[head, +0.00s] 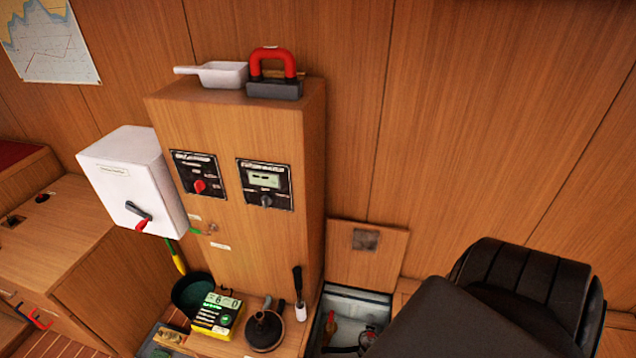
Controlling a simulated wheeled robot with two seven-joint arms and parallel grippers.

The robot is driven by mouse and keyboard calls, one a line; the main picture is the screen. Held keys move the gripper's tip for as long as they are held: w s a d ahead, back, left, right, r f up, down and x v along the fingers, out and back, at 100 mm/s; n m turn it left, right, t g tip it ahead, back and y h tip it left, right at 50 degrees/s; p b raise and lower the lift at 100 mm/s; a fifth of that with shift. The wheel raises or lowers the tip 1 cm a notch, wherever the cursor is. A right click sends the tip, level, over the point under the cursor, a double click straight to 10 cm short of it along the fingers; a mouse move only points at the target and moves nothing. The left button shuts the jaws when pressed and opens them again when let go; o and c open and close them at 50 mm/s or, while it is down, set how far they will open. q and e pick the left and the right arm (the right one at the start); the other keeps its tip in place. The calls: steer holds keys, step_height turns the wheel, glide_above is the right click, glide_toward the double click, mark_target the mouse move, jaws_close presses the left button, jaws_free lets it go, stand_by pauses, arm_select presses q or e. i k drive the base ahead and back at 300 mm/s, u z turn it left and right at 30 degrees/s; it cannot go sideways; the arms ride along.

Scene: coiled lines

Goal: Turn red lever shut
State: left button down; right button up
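A white wall box (120,170) at the left carries a dark pivot with a red-tipped lever (141,224), its red end tilted down. A red rotary knob (199,186) sits on the left black panel of the wooden cabinet. A small orange-red part (329,326) shows inside the open floor hatch (352,298); its shape is too small to make out, so I cannot tell if it is a lever. Neither of my grippers is in view.
The wooden cabinet (265,130) holds a white scoop (212,74) and a red-handled tool (274,72) on top. A green-yellow box (216,314), dark bucket (186,294) and black plunger-like item (264,328) stand below. A black seat (520,290) blocks the lower right.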

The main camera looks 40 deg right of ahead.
mark_target(330, 319)
steer(key=i, duration=0.7)
steer(key=z, duration=1.9)
